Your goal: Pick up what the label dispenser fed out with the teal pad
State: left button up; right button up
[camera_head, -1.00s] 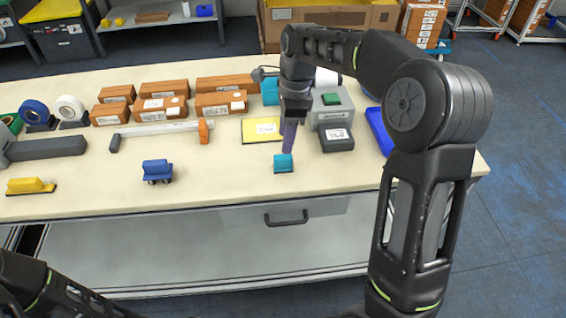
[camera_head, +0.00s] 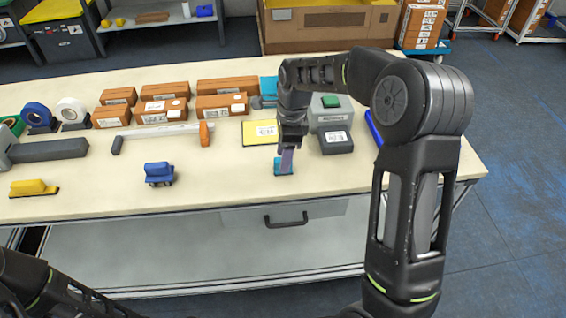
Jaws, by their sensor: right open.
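The teal pad (camera_head: 284,171) stands on the table near its front edge, right of the middle. My right gripper (camera_head: 287,160) is open and points down at the pad, its purplish fingers around or just in front of the pad's top; I cannot tell if they touch it. The label dispenser (camera_head: 329,115) is a grey box with a green button, right of my right gripper. A dark block with a white label (camera_head: 336,139) sits at its front. My left gripper is out of view; only left arm links show at the lower left.
A yellow sheet with a white label (camera_head: 260,132) lies left of my right gripper. A blue wheeled block (camera_head: 159,172) and a yellow block (camera_head: 33,187) stand further left. Brown boxes (camera_head: 164,108) line the back. A blue tray (camera_head: 374,128) is partly behind my right arm.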

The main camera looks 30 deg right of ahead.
jog(key=shift+f, duration=0.9)
jog(key=shift+a, duration=0.1)
grip_shut()
